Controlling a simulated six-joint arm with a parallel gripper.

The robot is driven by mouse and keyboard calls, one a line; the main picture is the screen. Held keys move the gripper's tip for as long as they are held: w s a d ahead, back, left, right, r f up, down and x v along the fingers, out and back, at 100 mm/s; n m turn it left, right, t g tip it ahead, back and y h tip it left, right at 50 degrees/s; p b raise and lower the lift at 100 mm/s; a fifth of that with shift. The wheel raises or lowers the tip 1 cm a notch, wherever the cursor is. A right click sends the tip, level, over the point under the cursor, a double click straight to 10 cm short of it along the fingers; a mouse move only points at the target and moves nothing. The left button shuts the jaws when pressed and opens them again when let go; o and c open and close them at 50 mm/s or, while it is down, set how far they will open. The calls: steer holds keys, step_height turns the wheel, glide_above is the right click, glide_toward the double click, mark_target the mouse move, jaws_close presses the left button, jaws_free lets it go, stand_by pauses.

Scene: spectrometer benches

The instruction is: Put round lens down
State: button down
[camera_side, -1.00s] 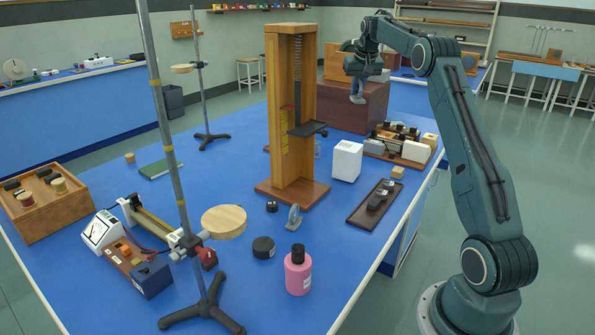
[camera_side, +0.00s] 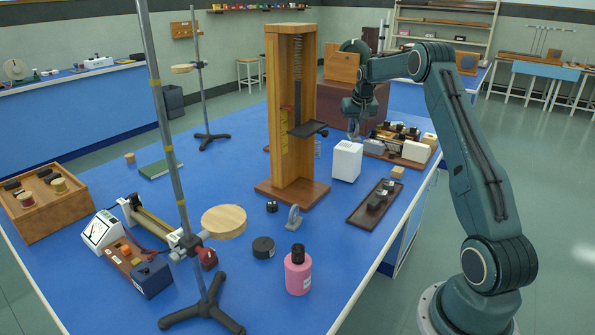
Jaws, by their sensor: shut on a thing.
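My gripper (camera_side: 353,117) is at the back right of the blue bench, pointing down just above and behind a white box (camera_side: 347,161). It is shut on a small pale grey piece, the round lens (camera_side: 353,131), which hangs below the jaws. The lens is small here and its outline is hard to make out. It appears to be in the air; whether it touches anything below is not clear. A similar small grey round piece on a stand (camera_side: 294,217) is on the bench in front of the wooden tower.
The wooden tower (camera_side: 284,110) stands left of my gripper. A wooden tray with several blocks (camera_side: 372,153) lies to the right. A dark tray (camera_side: 376,204) and a pink bottle (camera_side: 298,270) are nearer. Open blue bench shows between the dark tray and the tower base.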

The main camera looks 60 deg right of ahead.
mark_target(353, 137)
steer(key=shift+f, duration=2.15)
steer(key=c, duration=1.5)
jaws_free()
steer(key=shift+f, duration=0.1)
steer(key=v, duration=1.2)
